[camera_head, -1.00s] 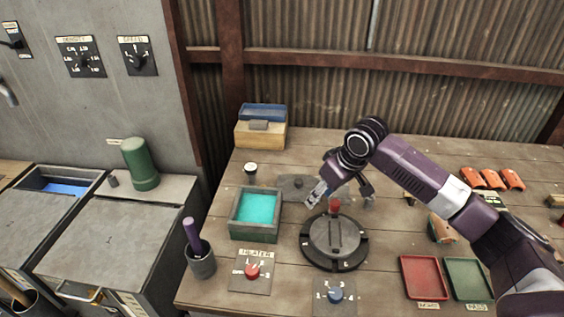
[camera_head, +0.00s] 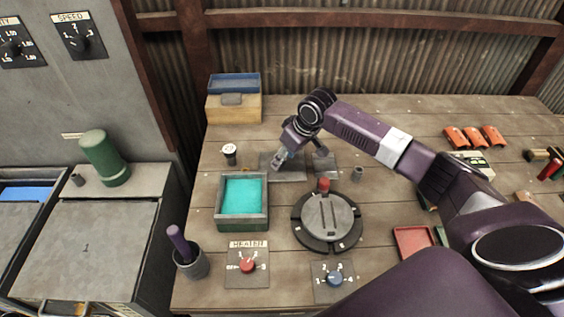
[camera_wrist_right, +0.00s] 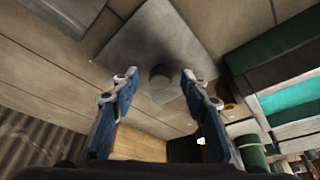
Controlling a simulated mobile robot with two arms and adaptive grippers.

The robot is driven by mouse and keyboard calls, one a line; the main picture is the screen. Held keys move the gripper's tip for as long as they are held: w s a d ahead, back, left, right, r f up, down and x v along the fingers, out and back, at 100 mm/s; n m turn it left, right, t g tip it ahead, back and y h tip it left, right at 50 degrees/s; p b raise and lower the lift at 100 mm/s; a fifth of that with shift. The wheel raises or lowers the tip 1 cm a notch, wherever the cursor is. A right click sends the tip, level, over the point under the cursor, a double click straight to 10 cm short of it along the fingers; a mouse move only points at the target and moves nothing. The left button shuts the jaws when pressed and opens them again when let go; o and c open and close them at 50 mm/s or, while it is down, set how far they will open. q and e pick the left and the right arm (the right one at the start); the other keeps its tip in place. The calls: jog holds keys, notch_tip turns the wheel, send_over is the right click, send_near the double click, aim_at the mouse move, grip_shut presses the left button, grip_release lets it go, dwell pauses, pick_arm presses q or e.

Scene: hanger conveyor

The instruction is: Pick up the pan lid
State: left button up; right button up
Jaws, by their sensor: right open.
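The pan lid, a flat grey plate with a small knob, lies on the wooden table behind the teal-filled square pan (camera_head: 219,215). In the head view its plate (camera_head: 290,174) shows partly below my right gripper (camera_head: 303,162). In the right wrist view the lid (camera_wrist_right: 140,42) lies ahead of the fingers, and its dark knob (camera_wrist_right: 160,76) appears between the two blue fingertips. My right gripper is open and holds nothing. I cannot tell whether the fingers touch the lid. My left gripper is not in view.
A round dark device (camera_head: 328,217) with a red knob stands in front of the lid. The heater dial (camera_head: 247,266) is at the front.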

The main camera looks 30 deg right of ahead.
jog(key=shift+w+f, duration=0.2)
jog(key=shift+f, duration=0.2)
jog(key=c, duration=1)
grip_shut()
jog(key=shift+r, duration=0.15)
